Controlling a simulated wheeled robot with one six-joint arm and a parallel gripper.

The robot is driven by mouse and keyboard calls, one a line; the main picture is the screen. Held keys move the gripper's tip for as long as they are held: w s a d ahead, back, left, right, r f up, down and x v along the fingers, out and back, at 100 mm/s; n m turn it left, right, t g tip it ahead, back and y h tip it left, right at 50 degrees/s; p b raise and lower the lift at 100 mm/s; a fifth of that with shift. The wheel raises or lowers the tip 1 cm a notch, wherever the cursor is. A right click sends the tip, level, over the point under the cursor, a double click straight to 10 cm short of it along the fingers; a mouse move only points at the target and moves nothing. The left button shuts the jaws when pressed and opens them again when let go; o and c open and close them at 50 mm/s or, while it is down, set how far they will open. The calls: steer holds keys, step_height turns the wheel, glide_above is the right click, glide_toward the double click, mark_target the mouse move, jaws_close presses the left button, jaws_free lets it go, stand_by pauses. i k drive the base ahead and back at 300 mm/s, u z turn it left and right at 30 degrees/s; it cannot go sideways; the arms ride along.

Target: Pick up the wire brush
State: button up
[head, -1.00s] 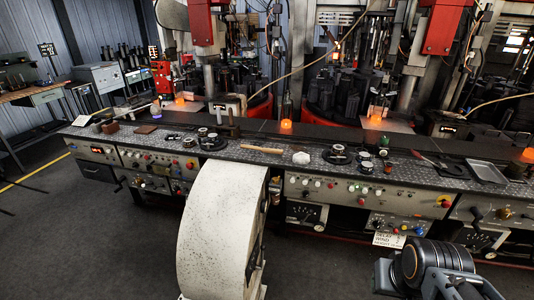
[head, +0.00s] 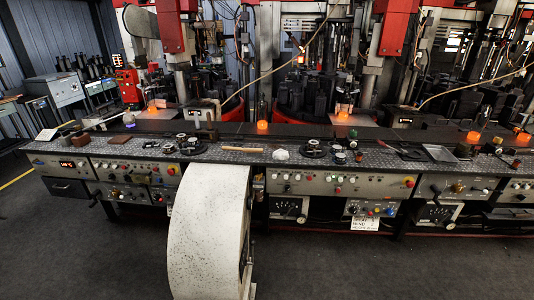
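I cannot pick out the wire brush for certain at this size. A thin pale wooden handle (head: 240,149) lies flat on the bench's patterned metal top, left of a white lump; it may be the brush, but no bristles can be made out. A reddish-handled tool (head: 386,145) lies flat further right, also too small to tell. Two brown blocks, one at the left (head: 81,138) and a flatter one beside it (head: 119,139), lie on the bench's left part. My gripper is not in view.
The long control bench (head: 330,183) crosses the view. A big white speckled wheel housing (head: 208,235) stands before it. A white lump (head: 281,154), dark round fittings (head: 314,148) and a grey tray (head: 440,153) sit on top. Glowing orange lamps (head: 262,127) line the back. Floor at right is clear.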

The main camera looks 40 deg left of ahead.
mark_target(249, 152)
steer(key=u, duration=0.25)
steer(key=i, duration=1.5)
steer(key=u, duration=1.25)
steer(key=i, duration=1.25)
steer(key=u, duration=1.55)
steer(key=i, duration=0.3)
steer(key=u, duration=0.25)
